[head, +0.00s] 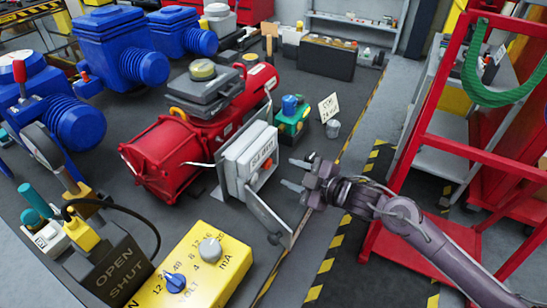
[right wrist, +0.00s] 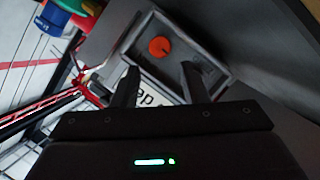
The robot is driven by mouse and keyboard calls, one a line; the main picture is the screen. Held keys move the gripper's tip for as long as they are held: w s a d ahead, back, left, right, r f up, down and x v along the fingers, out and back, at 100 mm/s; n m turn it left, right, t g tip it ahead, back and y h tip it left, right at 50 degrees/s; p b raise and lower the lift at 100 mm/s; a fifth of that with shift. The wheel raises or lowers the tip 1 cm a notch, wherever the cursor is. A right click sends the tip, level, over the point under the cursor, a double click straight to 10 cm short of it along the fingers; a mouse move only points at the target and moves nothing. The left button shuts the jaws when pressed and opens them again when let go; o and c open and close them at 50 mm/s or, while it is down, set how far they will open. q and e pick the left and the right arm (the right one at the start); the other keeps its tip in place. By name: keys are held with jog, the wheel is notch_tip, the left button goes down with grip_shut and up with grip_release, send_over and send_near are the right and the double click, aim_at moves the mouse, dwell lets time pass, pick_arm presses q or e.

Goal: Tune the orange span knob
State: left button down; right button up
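The orange span knob (right wrist: 159,47) shows in the right wrist view, a round knob inside a shallow grey open housing (right wrist: 205,55). A white label with partly hidden dark letters lies below it. My right gripper (right wrist: 160,69) is open and empty, its two fingers pointing towards the housing, with the knob beyond and between the tips. In the head view my right gripper (head: 294,175) is to the right of the light grey box (head: 248,158) on the red actuator (head: 180,150). My left gripper is not in view.
An opened cover plate (head: 268,218) hangs below the box, near my right gripper. A yellow mA/volt meter (head: 195,270) stands at the front. A green and blue device (head: 292,115) and a white sign (head: 328,107) stand behind. A red frame (head: 425,120) is at right.

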aim_at(269, 164)
jog(key=shift+m, duration=0.4)
jog(key=shift+w+a, duration=0.25)
jog(key=p+x, duration=0.1)
jog(key=x, duration=0.6)
jog(key=shift+f, duration=0.1)
jog(key=shift+c, duration=0.3)
